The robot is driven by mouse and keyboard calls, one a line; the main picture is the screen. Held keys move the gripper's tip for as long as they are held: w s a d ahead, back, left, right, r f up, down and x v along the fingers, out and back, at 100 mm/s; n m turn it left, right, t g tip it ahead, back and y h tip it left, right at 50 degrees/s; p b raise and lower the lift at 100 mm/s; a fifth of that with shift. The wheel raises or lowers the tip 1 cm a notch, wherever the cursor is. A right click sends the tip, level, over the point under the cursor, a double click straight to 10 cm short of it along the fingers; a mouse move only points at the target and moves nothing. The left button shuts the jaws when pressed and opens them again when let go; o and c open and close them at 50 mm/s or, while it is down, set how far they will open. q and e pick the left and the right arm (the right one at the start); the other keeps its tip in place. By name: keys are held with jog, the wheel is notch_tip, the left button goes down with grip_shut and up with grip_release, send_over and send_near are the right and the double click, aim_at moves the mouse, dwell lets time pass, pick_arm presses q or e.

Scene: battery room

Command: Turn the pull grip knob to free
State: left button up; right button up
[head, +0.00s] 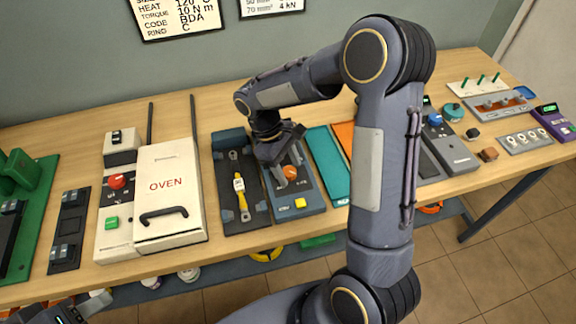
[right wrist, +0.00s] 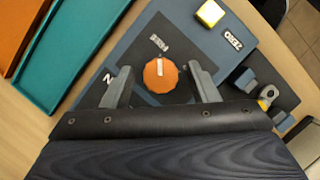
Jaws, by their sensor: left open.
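The pull grip knob is a round orange knob (head: 290,172) on a blue tester (head: 312,201) in the middle of the table. In the right wrist view the knob (right wrist: 160,78) carries a white mark toward the top of the picture, and a small label lies above it. My right gripper (right wrist: 162,86) is open, its two grey fingers on either side of the knob with gaps to both. In the head view my right gripper (head: 283,160) hangs over the tester and hides part of it. My left gripper (head: 62,314) shows only partly at the bottom left edge.
A yellow button (head: 300,203) sits on the tester near its front. Left of it is a dark tray (head: 232,214) with a yellow tool, then a white oven (head: 170,215). A teal tray (head: 326,165) stands close on the right. My right arm hides table beyond that.

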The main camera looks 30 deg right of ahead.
aim_at(289, 175)
jog(key=v, duration=0.7)
jog(key=shift+w+r, duration=0.2)
jog(key=shift+r, duration=0.15)
dwell(0.4)
jog(key=s+a+r+m+t+y, duration=0.1)
jog(key=s+r+m+t+y, duration=0.1)
jog(key=s, duration=0.8)
jog(key=s+a+r+m+t+y, duration=0.1)
jog(key=s+m+t+y, duration=0.3)
jog(key=s, duration=0.6)
jog(key=shift+a+r+m+t, duration=0.2)
jog(key=shift+r+m+t, duration=0.7)
jog(key=shift+t, duration=0.7)
jog(key=shift+f, duration=0.1)
